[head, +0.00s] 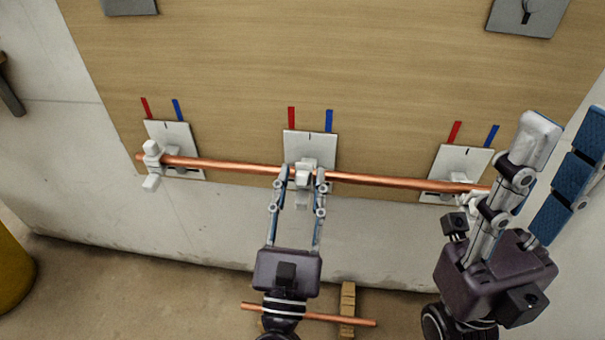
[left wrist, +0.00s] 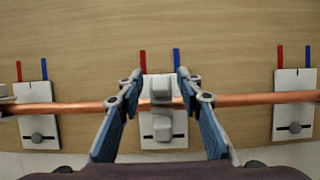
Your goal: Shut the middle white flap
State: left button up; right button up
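The middle white flap (head: 303,173) is a small white block on the middle white plate (head: 310,141), at the copper pipe (head: 400,182). In the left wrist view the flap (left wrist: 160,88) shows at the pipe's upper side, with a second white block (left wrist: 162,128) below the pipe. Whether the flap is fully shut I cannot tell. My left gripper (head: 302,174) is open, one finger either side of the flap; it also shows in the left wrist view (left wrist: 159,76). My right gripper (head: 568,125) is open, its fingers spread, in front of the right plate.
The left plate (head: 178,138) has white blocks above and below the pipe. The right plate (head: 460,160) is partly hidden by my right gripper. A second copper pipe (head: 348,320) lies low across a wooden block (head: 348,296). A yellow object (head: 12,270) stands at far left.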

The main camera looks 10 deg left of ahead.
pick_arm(q)
jog(key=shift+w+r, duration=0.25)
jog(key=shift+w, duration=0.45)
